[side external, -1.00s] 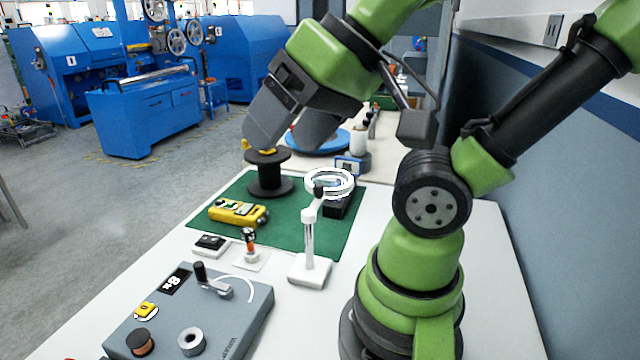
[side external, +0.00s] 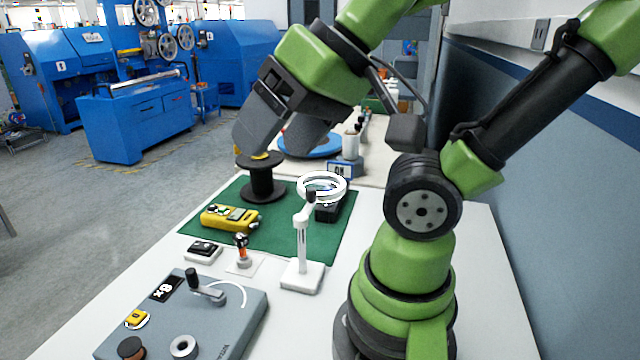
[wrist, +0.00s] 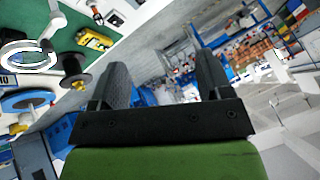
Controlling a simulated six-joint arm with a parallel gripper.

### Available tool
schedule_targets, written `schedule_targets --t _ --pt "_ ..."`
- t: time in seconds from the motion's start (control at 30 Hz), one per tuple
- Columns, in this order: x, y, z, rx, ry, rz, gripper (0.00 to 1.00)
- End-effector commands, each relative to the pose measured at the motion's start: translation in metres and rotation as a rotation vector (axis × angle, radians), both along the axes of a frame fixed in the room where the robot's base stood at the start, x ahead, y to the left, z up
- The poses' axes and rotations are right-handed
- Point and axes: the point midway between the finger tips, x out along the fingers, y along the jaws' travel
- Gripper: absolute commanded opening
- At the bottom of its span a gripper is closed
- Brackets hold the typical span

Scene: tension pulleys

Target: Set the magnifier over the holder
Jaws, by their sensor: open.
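The magnifier (side external: 322,187) is a white ring lens on a jointed arm, carried by a white post on a square base (side external: 301,277). Its ring also shows at the left of the wrist view (wrist: 28,57). A black block, seemingly the holder (side external: 327,212), appears just below the ring in the side view. I cannot tell whether the ring is exactly over it. My gripper (side external: 275,150) is open and empty, above and to the left of the ring in the picture, near a black spool (side external: 262,178). In the wrist view, nothing is between my fingers (wrist: 162,75).
A yellow remote (side external: 229,218) lies on the green mat (side external: 275,222). A small switch box (side external: 203,252) and an orange-black joystick (side external: 242,250) stand in front. A grey crank panel (side external: 225,330) fills the near left. A blue disc (side external: 310,145) lies behind.

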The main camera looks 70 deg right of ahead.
Motion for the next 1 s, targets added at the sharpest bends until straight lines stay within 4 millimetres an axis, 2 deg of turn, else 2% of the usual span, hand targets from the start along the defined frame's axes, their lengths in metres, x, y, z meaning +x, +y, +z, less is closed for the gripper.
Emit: schedule_targets --t 0.07,0.17,0.2,0.27,0.37,0.5,0.7,0.83,1.0 --pt "0.000 0.000 0.000 0.000 0.000 0.000 0.69" --pt "0.002 -0.002 0.000 -0.009 0.009 -0.005 0.46" --pt "0.005 -0.006 0.000 -0.021 0.023 -0.011 0.45" --pt "0.011 -0.014 -0.002 -0.050 0.059 -0.025 0.45" --pt "0.026 -0.040 -0.007 -0.116 0.157 -0.052 0.45" --pt "0.043 -0.092 -0.022 -0.186 0.338 -0.071 0.45" --pt "0.041 -0.159 -0.050 -0.186 0.548 -0.059 0.45" --pt "0.034 -0.182 -0.061 -0.169 0.613 -0.045 0.45" --pt "0.031 -0.188 -0.072 -0.161 0.636 -0.035 0.45"
